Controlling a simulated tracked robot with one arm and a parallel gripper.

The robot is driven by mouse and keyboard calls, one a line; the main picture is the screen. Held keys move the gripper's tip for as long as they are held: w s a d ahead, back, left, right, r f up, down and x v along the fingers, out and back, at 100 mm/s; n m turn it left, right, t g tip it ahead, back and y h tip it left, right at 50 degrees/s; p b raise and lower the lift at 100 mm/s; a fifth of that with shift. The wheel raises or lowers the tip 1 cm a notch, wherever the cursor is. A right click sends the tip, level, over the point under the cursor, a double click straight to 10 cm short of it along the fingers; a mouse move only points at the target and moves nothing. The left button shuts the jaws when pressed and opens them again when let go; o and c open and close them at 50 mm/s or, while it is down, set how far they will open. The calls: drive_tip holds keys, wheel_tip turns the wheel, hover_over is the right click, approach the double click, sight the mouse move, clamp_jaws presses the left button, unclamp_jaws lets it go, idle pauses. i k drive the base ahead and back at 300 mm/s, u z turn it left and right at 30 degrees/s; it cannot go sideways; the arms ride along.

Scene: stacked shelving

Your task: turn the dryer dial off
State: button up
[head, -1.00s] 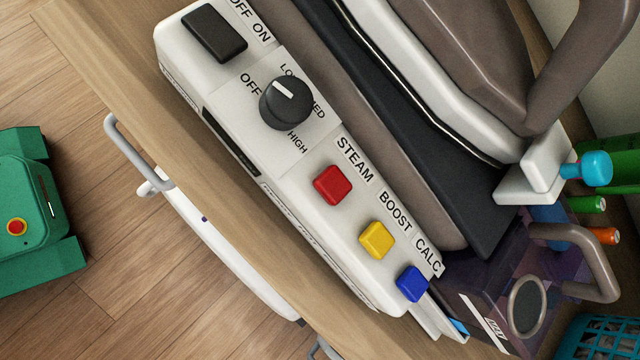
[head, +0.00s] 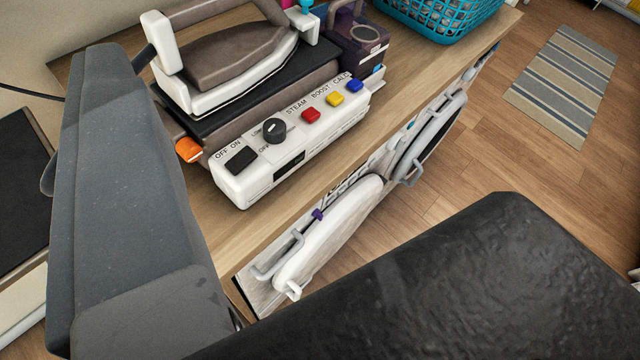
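The only dial in view is a round black dial (head: 274,131) with a white mark on its top. It sits on the white control panel (head: 240,188) of what looks like a steam iron station, not clearly a dryer. OFF and part of LOW can be read beside it. The mark is too small to tell exactly which setting it points at. A black OFF/ON switch (head: 240,161) is left of the dial. Red (head: 311,116), yellow (head: 334,99) and blue (head: 355,86) buttons are to its right. My gripper's fingertips do not show, and nothing touches the dial.
A steam iron (head: 228,60) rests behind the panel. A teal basket (head: 440,20) stands at the back right of the wooden top (head: 225,238). White round-edged items (head: 335,240) hang on its front side. Large grey and black shapes block the left and lower right.

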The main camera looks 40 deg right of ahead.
sight(397, 141)
drive_tip(key=u, duration=1.35)
drive_tip(key=k, duration=1.3)
drive_tip(key=z, duration=1.45)
drive_tip(key=i, duration=1.05)
drive_tip(key=u, duration=0.05)
